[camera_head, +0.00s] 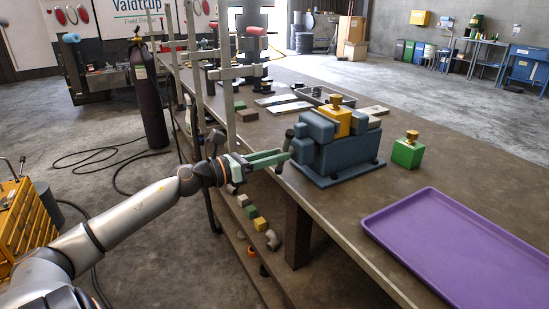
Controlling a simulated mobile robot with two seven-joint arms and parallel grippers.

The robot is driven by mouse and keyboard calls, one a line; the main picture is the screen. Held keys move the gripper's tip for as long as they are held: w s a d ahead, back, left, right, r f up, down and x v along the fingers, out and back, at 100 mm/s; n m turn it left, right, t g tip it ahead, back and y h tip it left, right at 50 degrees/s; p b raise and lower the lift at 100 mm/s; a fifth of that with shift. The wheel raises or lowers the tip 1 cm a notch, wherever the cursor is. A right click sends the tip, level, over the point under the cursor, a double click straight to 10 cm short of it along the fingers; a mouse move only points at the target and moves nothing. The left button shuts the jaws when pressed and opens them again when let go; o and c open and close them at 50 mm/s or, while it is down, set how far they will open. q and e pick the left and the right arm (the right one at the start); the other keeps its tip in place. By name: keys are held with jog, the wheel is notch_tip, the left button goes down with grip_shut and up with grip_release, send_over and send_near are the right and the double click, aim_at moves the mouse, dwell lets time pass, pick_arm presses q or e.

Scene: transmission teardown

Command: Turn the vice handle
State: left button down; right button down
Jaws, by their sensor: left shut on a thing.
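The blue-grey vice (345,155) stands on the brown workbench, left of the purple tray. A yellow part (336,121) sits at the top of the vice, between its blocks. The vice handle (288,138) is a short dark bar at the vice's left end, tilted slightly from upright, with thick ends. My left gripper (284,156) reaches in from the left and is shut on the handle, its green fingers covering the bar's middle. My right gripper is not in view.
A purple tray (466,246) lies at the right front of the workbench (310,192). A green block with a yellow knob (408,150) stands right of the vice. Grey clamps (228,85) rise along the bench's left edge. A grey bin (322,95) and flat plates lie behind the vice.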

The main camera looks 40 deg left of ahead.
pick_arm(q)
jog(key=shift+a+r, duration=0.1)
jog(key=shift+r, duration=0.05)
jog(key=c, duration=0.6)
grip_release()
jog(key=v, duration=1.2)
jog(key=shift+s, duration=0.25)
